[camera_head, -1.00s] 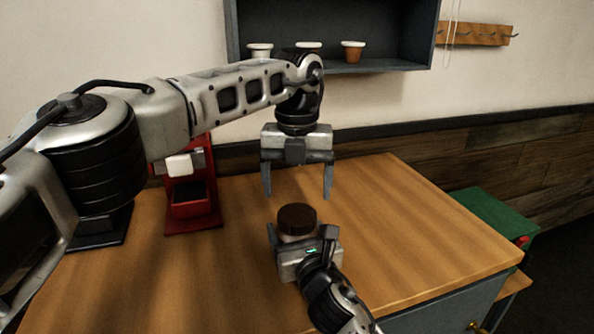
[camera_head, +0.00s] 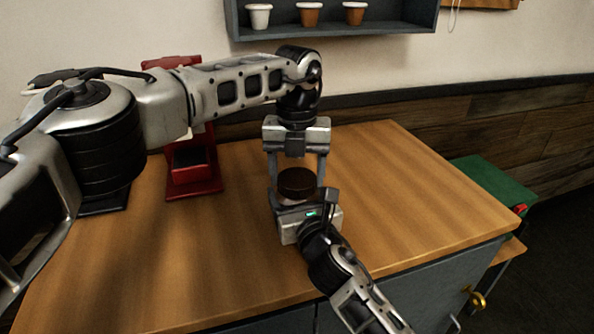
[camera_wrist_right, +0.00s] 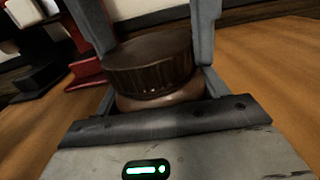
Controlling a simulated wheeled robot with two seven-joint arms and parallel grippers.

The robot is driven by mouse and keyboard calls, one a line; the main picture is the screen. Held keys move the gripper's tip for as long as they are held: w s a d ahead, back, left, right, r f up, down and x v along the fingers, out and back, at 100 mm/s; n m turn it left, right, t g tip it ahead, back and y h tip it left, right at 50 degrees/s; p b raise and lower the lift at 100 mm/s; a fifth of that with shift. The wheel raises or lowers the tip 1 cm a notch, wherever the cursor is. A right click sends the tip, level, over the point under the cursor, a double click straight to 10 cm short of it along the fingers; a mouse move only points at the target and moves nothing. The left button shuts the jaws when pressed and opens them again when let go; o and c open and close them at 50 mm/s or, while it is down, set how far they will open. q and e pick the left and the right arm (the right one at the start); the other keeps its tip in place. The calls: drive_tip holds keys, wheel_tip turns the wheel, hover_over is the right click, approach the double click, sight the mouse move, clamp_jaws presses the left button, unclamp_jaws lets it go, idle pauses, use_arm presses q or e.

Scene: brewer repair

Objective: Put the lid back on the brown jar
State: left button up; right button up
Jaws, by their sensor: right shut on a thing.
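The brown jar (camera_wrist_right: 160,102) stands upright in my right gripper, mostly hidden by its jaws. The dark brown ribbed lid (camera_head: 297,181) sits on top of the jar and looks level; it also shows in the right wrist view (camera_wrist_right: 150,68). I cannot tell whether it is tight. My right gripper (camera_head: 302,205) is shut on the jar body from the near side. My left gripper (camera_head: 297,172) points down from above, its two fingers open on either side of the lid. Whether either finger touches the lid is unclear.
A red machine (camera_head: 193,170) stands at the back left of the wooden worktop (camera_head: 400,200). A wall shelf (camera_head: 335,27) holds several small cups. A green-topped item (camera_head: 492,185) stands beyond the right edge. The worktop right of the jar is clear.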

use_arm(q)
drive_tip(key=m, duration=0.5)
drive_tip(key=o, duration=1.1)
drive_tip(key=shift+r, duration=2.25)
drive_tip(key=shift+r+n, duration=0.3)
drive_tip(key=shift+r, duration=1.45)
drive_tip(key=shift+c, duration=0.6)
